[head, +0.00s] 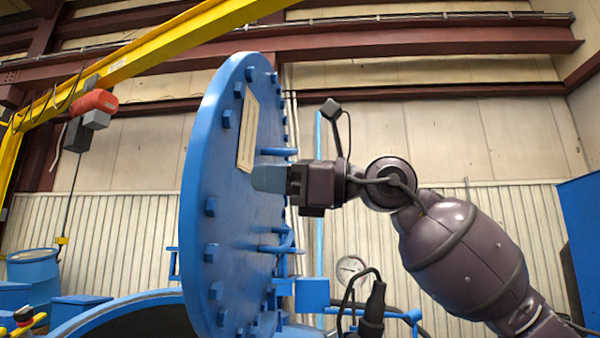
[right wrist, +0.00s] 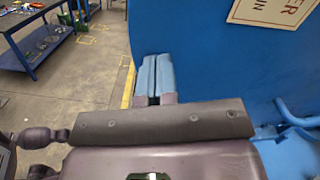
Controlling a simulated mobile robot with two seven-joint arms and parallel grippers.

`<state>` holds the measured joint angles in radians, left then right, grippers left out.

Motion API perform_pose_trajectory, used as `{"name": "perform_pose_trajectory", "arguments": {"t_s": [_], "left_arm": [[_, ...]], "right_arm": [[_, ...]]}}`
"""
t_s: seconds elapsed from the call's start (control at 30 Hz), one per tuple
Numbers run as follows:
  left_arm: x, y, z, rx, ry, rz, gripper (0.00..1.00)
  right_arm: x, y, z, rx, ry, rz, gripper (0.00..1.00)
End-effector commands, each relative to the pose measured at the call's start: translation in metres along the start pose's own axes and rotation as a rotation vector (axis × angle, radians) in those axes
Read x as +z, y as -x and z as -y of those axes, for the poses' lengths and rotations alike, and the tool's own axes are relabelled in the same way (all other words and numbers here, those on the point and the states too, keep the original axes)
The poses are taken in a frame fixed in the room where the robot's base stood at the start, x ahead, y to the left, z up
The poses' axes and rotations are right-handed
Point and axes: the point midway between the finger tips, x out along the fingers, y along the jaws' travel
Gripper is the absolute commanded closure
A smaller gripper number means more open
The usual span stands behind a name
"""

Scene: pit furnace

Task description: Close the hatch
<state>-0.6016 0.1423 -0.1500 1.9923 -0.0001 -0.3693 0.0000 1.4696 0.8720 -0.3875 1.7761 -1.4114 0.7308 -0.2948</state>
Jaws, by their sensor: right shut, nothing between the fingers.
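The hatch (head: 225,215) is a large round blue lid with bolts around its rim. It stands open and upright, seen at a steep angle in the head view. Handles stick out from its right-hand face. My right gripper (head: 262,179) is at that face, between the handles and just below a pale sign plate. Its blue-grey fingers are shut and empty; they also show in the right wrist view (right wrist: 153,76), beside the blue hatch surface (right wrist: 225,75). I cannot tell whether they touch it. My left gripper is not in view.
The blue furnace rim (head: 110,308) and its dark opening are at the bottom left. A yellow crane beam (head: 150,58) with a red hoist (head: 95,101) hangs at upper left. A blue workbench (right wrist: 35,40) stands on the floor, with clear floor before it.

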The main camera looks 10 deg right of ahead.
Motion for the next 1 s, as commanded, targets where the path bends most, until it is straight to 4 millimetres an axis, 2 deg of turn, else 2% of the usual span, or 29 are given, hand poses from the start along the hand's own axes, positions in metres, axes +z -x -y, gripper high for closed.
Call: {"name": "perform_pose_trajectory", "arguments": {"t_s": [0.03, 0.2, 0.4, 1.0], "left_arm": [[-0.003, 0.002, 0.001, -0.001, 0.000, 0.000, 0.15], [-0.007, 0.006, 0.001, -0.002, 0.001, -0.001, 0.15], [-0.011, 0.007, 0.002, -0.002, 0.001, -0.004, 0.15], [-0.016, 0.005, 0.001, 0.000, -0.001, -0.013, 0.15]], "right_arm": [[0.003, -0.010, 0.000, 0.003, 0.000, 0.002, 1.00], [0.002, -0.034, 0.000, 0.001, -0.001, 0.001, 1.00], [0.001, -0.050, 0.000, -0.001, -0.001, 0.002, 1.00], [0.001, -0.054, 0.001, 0.000, -0.001, -0.002, 1.00]]}}
